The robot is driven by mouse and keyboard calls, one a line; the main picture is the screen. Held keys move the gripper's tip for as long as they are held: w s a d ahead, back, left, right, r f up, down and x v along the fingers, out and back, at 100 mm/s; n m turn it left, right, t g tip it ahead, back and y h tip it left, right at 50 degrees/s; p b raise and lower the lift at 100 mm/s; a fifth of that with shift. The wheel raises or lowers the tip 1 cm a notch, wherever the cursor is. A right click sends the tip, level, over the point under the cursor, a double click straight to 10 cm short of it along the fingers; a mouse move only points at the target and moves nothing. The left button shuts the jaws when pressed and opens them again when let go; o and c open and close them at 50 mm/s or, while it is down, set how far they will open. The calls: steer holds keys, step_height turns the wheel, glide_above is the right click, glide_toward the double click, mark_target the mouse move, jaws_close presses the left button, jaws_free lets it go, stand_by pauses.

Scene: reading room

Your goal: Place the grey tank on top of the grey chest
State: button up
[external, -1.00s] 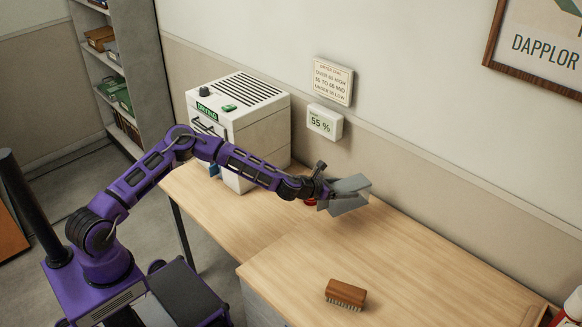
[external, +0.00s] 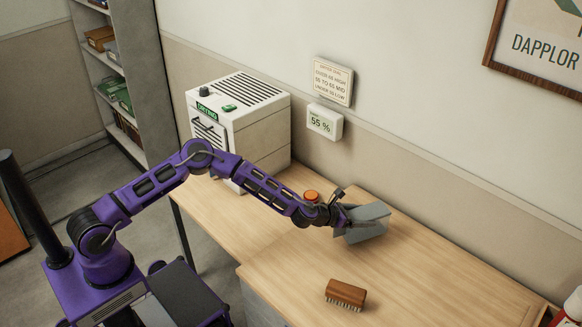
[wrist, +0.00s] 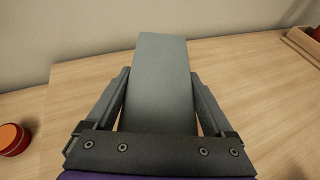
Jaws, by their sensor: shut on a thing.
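My gripper (external: 345,219) is shut on the grey tank (external: 368,220), a plain grey box. In the wrist view the tank (wrist: 163,85) sits between the two fingers, extending away from the palm. In the external view it is over the back of the wooden desk near the wall; I cannot tell whether it touches the desktop. A grey drawer-like body (external: 262,306) shows under the desk's raised front section, partly hidden by the desktop; it may be the grey chest, but I cannot tell. No other grey chest is clear.
An orange-red round tin (external: 311,196) stands just left of my gripper. A brown brush (external: 346,294) lies on the front section. A white drying cabinet (external: 240,130) stands at the desk's left end. The desktop's right part is mostly clear.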

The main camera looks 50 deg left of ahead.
steer(key=shift+f, duration=1.05)
steer(key=shift+f, duration=0.1)
steer(key=shift+f+b, duration=0.1)
steer(key=shift+b, duration=0.2)
steer(key=o, duration=1.2)
steer(key=shift+r+p, duration=0.2)
steer(key=shift+p, duration=0.1)
steer(key=v, duration=1.2)
